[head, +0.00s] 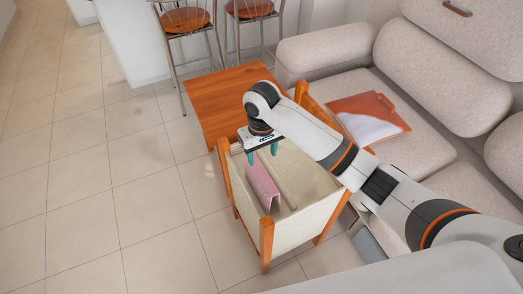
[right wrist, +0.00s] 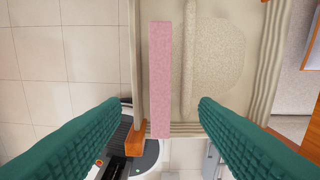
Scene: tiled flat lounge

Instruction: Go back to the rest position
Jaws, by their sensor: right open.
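My right gripper (head: 262,150) reaches in from the right and hangs over a cream fabric bin with a wooden frame (head: 298,229). Its two teal fingers are apart with nothing gripped between them. In the right wrist view the open fingers (right wrist: 158,125) frame a pink flat piece (right wrist: 160,75) that stands on edge inside the bin (right wrist: 273,70). The pink piece also shows in the head view (head: 262,184), below the fingertips. My left gripper is in neither view.
A wooden table (head: 222,95) stands just behind the bin. A beige sofa (head: 440,110) fills the right side, with an orange and white folder-like item (head: 362,118) on its seat. Bar stools (head: 186,20) stand at the back. The tiled floor (head: 85,190) at left is clear.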

